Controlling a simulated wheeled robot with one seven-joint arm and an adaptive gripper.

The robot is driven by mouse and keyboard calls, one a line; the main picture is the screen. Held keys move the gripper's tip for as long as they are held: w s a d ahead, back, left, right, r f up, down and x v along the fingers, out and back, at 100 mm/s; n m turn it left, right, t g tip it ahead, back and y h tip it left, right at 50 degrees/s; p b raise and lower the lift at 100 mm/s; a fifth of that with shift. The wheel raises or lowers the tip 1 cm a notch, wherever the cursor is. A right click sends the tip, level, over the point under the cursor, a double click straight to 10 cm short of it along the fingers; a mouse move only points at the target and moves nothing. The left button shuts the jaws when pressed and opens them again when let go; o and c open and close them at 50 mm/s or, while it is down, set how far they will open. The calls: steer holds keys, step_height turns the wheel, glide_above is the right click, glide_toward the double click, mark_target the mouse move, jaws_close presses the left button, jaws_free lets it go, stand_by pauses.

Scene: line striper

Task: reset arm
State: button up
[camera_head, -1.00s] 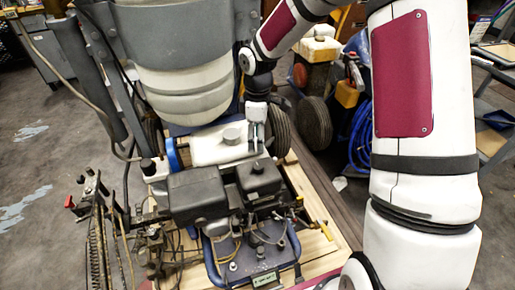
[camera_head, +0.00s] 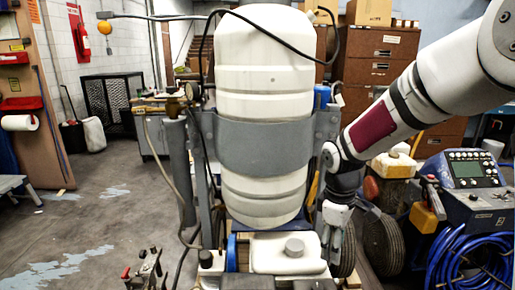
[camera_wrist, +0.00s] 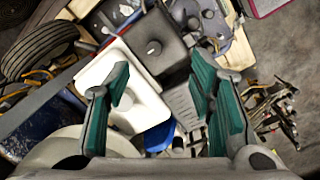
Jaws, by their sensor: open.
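My gripper (camera_head: 336,240) hangs beside the right side of the line striper, pointing down. It is open and empty. In the wrist view my gripper (camera_wrist: 160,105) shows two teal-padded fingers spread apart, with the white plastic tank (camera_wrist: 140,75) and its cap seen below and between them. The line striper's large white upright tank (camera_head: 265,70) is held by a grey band (camera_head: 262,147). The smaller white tank (camera_head: 285,253) with a cap sits low in front of it. A black engine part (camera_wrist: 150,45) shows in the wrist view.
A blue machine with a control panel (camera_head: 465,168) and a coiled blue hose (camera_head: 465,262) stand at the right. Brown drawer cabinets (camera_head: 385,55) are behind. The grey floor (camera_head: 95,215) at the left is mostly clear.

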steer(key=s+r+m+t+p, duration=0.25)
steer(key=s+r+m, duration=0.25)
steer(key=s+r, duration=0.95)
steer(key=s+r+m+t+y+p, duration=0.1)
steer(key=s+r+m+p, duration=0.2)
steer(key=s, duration=1.1)
steer(key=shift+s+a+r+m+p, duration=0.3)
steer(key=shift+r+m+p, duration=0.1)
steer(key=shift+r+m, duration=1.2)
steer(key=shift+r, duration=0.15)
